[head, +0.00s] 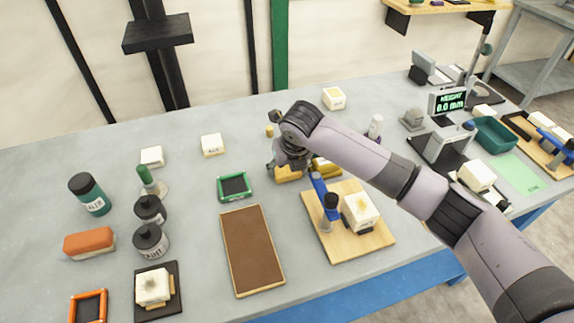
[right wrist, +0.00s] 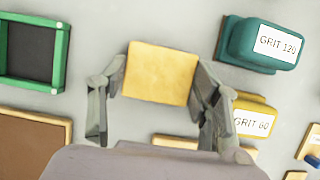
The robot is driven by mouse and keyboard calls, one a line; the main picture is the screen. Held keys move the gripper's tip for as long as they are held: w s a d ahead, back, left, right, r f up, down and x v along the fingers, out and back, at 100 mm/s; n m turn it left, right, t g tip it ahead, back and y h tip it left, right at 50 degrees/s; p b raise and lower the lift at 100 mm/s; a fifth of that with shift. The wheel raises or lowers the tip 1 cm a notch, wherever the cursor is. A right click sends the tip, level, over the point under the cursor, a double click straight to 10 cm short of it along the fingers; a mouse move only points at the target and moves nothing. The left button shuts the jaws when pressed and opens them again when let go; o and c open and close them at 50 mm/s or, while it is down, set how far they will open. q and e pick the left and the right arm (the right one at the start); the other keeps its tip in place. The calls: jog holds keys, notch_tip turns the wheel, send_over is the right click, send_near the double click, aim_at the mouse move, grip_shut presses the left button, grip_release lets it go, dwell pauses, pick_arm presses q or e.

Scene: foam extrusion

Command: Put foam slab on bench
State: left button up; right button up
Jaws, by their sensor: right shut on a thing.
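My right gripper (head: 286,160) reaches over the middle of the grey bench (head: 190,190), pointing down. In the right wrist view, its fingers (right wrist: 160,82) are shut on two opposite sides of a square yellow foam slab (right wrist: 160,72). The slab also shows under the gripper in the head view (head: 288,174), partly hidden by the hand. It is low over the bench top; I cannot tell whether it touches. My left gripper is not in view.
A green-framed tray (head: 234,187) lies left of the slab, and a yellow "GRIT 60" block (right wrist: 253,118) and teal "GRIT 120" block (right wrist: 265,45) lie right. A brown board (head: 252,250) and wooden board (head: 375,240) are in front. Bench behind the tray is fairly clear.

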jog(key=shift+f, duration=0.15)
jog(key=o, duration=0.6)
jog(key=shift+o, duration=0.3)
jog(key=b+v, duration=0.1)
jog(key=v, duration=1.1)
